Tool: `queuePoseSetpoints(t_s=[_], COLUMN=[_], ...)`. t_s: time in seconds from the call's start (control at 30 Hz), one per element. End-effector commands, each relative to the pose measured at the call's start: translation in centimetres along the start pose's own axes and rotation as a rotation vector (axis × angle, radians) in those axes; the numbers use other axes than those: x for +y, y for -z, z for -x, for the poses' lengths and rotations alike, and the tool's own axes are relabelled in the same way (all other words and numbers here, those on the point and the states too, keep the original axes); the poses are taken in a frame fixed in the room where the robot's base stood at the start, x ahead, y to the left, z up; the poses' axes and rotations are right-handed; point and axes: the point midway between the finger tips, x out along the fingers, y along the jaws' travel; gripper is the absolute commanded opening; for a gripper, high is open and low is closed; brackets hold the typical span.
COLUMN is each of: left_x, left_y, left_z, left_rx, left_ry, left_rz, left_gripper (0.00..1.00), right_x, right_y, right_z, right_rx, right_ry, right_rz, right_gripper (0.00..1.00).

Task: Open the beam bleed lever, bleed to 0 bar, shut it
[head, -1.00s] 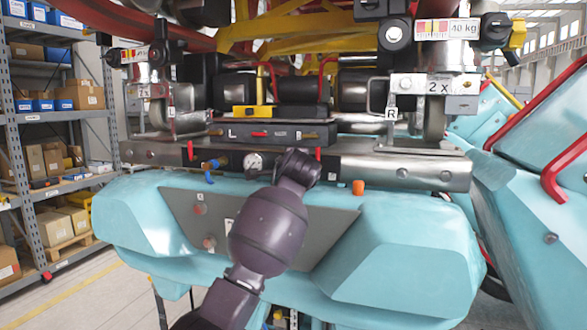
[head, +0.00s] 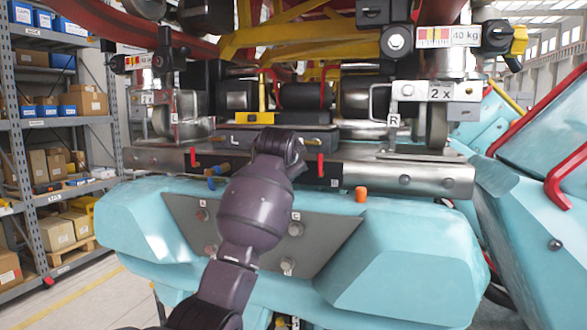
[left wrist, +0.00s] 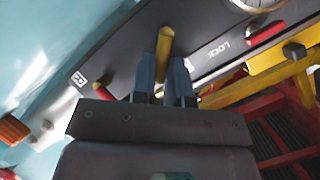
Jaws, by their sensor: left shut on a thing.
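The steel beam (head: 420,172) runs across the teal body in the head view. A small blue lever (head: 212,183) with brass-coloured fittings (head: 219,169) sits at its left part. My left gripper (head: 276,143) is in front of the beam's middle; my own wrist hides the fingertips there. In the left wrist view my left gripper (left wrist: 167,82) is shut on a brass-coloured peg (left wrist: 165,42) on the dark panel marked LOCK. The round gauge (left wrist: 258,4) is cut off at the top edge, its reading not visible. My right gripper is not in view.
Red levers (head: 193,158) and (head: 320,163) stand on the beam, and an orange cap (head: 361,194) sits on the teal body. A red handle (left wrist: 265,34) lies near the peg. Shelves with boxes (head: 62,232) stand at the left.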

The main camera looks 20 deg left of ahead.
Motion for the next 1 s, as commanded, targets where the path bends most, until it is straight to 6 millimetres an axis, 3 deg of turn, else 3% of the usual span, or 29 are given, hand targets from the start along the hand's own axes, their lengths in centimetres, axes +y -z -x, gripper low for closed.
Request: queuePoseSetpoints(t_s=[0.6,1.0], left_x=[-1.9,-2.4], left_y=[-0.9,-1.4], left_z=[0.0,-0.1], left_rx=[0.109,0.149], left_ry=[-0.213,-0.292], left_rz=[0.511,0.702], left_gripper=[0.00,0.00], right_x=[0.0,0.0], right_y=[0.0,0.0], right_z=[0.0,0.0], right_rx=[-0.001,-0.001], right_ry=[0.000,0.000], right_rz=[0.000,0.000], right_gripper=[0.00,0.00])
